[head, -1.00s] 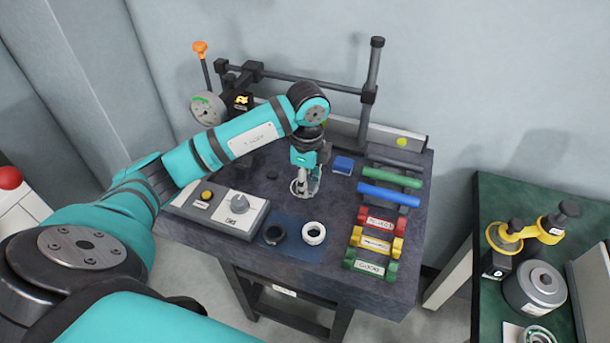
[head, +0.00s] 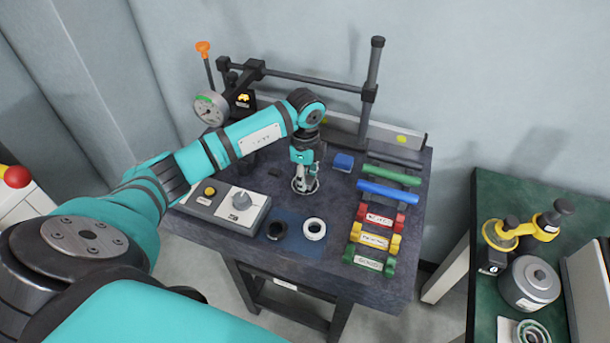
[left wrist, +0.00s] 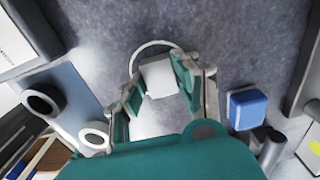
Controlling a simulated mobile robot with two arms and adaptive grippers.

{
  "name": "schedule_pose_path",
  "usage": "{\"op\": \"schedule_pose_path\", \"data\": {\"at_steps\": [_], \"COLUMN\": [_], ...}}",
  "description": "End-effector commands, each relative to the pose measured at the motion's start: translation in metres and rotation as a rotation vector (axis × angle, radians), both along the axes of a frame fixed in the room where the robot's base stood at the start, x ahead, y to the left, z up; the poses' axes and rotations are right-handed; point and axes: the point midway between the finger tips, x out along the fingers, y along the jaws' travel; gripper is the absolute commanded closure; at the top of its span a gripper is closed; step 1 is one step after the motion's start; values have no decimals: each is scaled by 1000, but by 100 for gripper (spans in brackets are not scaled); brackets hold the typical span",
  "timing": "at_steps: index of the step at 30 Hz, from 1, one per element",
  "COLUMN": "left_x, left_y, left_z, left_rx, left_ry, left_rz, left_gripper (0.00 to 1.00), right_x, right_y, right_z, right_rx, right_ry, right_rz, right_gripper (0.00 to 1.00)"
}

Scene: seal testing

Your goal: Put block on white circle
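A pale grey-white block (left wrist: 157,77) sits between the fingers of my left gripper in the left wrist view. My left gripper (head: 305,184) points down at the table in the head view; its green-padded fingers (left wrist: 158,85) stand on both sides of the block. A gap or firm contact cannot be made out. The white circle (left wrist: 153,44) shows as a thin ring on the dark table, partly hidden by the block and fingers. The block appears over or inside the ring; whether it touches the table is unclear. My right gripper is not in view.
A blue block (head: 343,162) lies right of the gripper. A black ring (head: 277,230) and a white ring (head: 314,229) lie on a blue mat in front. A control box (head: 225,208) stands left. Coloured bars (head: 388,191) and labelled holders (head: 375,239) line the right side.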

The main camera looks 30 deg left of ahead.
Motion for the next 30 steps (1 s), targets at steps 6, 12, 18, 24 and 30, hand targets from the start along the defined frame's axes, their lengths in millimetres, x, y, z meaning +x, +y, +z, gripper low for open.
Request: {"op": "schedule_pose_path", "data": {"at_steps": [6,12,18,24,30], "left_x": [0,0,1,1,1], "left_y": [0,0,1,1,0], "left_z": [0,0,14,54,95], "left_rx": [0,1,1,0,1], "left_ry": [1,1,-3,-6,-4], "left_rz": [0,0,0,-1,0], "left_gripper": [46,46,46,46,46], "right_x": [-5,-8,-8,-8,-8], "right_y": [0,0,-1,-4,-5], "right_z": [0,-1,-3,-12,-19], "right_rx": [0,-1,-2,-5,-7], "right_ry": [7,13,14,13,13], "right_rz": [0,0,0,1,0], "right_gripper": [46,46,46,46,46]}}
